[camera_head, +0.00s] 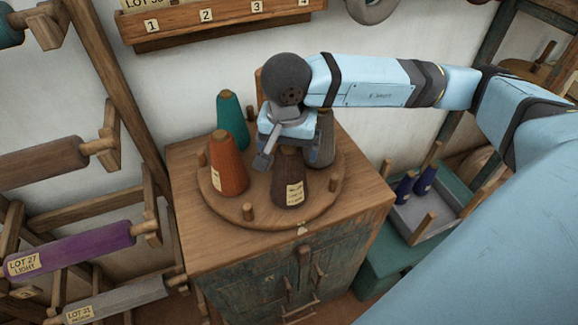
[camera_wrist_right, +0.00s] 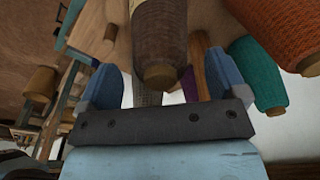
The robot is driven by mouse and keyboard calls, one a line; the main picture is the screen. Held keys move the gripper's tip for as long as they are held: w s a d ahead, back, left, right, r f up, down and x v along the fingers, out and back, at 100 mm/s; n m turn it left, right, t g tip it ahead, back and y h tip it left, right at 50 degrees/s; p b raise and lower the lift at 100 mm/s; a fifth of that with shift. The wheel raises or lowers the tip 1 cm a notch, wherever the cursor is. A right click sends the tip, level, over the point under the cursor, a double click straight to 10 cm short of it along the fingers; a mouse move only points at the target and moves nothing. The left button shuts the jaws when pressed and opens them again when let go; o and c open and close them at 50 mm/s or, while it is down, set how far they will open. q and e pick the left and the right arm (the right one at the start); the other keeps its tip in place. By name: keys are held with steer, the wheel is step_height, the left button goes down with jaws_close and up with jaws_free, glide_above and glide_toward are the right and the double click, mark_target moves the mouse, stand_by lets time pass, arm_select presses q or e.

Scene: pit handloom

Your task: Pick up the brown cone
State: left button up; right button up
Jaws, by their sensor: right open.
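The brown cone (camera_head: 289,180), dark and with a paper label, stands upright near the front of a round wooden turntable (camera_head: 255,213) on a cabinet. My right gripper (camera_head: 272,150) is open, just above and behind the cone's top in the head view. In the right wrist view the brown cone (camera_wrist_right: 160,35) shows between the two blue fingers of the gripper (camera_wrist_right: 163,80), its narrow end toward the palm. Both fingers look clear of it. The right wrist partly covers the turntable's middle. My left gripper is not in view.
An orange cone (camera_head: 228,168) stands left of the brown cone, a teal cone (camera_head: 231,122) behind it, and a grey cone (camera_head: 324,142) close on the right. Short pegs ring the turntable. A rack with a purple roll (camera_head: 80,245) is at left; a tray (camera_head: 418,215) holds blue cones.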

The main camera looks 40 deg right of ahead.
steer(key=shift+w+d+f, duration=0.1)
steer(key=shift+f, duration=0.85)
steer(key=shift+c, duration=0.3)
steer(key=c, duration=1.4)
steer(key=shift+o, duration=0.2)
steer(key=shift+r, duration=0.1)
